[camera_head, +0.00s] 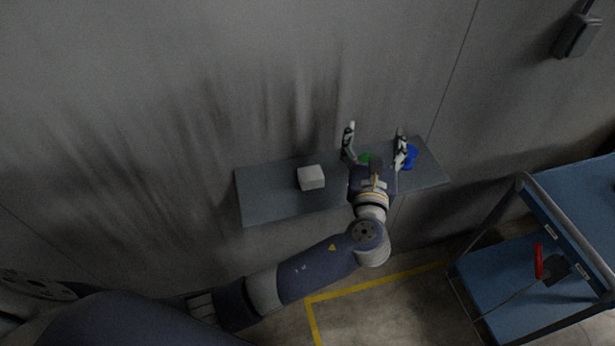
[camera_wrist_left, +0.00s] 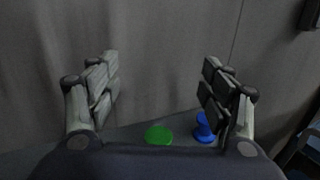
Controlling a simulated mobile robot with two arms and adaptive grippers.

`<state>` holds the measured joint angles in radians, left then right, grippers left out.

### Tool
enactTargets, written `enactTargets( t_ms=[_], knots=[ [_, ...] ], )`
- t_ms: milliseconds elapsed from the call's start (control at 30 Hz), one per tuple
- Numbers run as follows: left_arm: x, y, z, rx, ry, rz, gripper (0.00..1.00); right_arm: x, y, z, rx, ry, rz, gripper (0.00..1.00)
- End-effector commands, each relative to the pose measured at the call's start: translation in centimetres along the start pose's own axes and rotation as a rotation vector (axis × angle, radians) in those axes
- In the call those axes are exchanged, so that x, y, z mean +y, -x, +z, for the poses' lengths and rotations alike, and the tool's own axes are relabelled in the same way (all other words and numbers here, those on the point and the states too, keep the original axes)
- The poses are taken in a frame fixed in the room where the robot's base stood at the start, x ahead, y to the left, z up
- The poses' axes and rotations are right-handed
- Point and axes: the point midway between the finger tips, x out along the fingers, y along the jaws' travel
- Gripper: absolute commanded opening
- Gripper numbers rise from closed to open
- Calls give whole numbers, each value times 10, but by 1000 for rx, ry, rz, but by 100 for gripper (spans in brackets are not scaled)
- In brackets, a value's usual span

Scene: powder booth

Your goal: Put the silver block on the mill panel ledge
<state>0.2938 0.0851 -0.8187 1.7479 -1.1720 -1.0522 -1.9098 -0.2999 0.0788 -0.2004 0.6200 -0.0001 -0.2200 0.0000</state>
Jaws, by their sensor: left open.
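The silver block (camera_head: 311,177) sits on the grey ledge (camera_head: 265,205) fixed to the wall, left of my left gripper. My left gripper (camera_head: 374,136) is open and empty over the right part of the ledge, its fingers pointing toward the wall. In the left wrist view its spread fingers (camera_wrist_left: 162,90) have only the wall between them. A green round thing (camera_head: 366,159) is partly hidden by the gripper; it also shows in the left wrist view (camera_wrist_left: 158,135). The block is out of the left wrist view. My right gripper is not in view.
A blue spool-like thing (camera_head: 411,156) stands on the ledge just right of my left gripper's right finger. A blue cart (camera_head: 590,200) with a red-handled tool (camera_head: 538,262) on its lower shelf stands at right. The ledge's left end is bare.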

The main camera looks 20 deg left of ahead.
Motion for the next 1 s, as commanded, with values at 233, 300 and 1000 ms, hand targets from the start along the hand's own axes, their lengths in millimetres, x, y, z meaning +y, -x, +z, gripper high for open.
enactTargets(
  t_ms=[233,300,1000],
  knots=[
    [56,57,-80,333,79,314,73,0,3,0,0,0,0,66],
    [65,70,-92,388,84,366,73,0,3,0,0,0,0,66],
    [103,30,-132,446,84,422,73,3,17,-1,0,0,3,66]
  ],
)
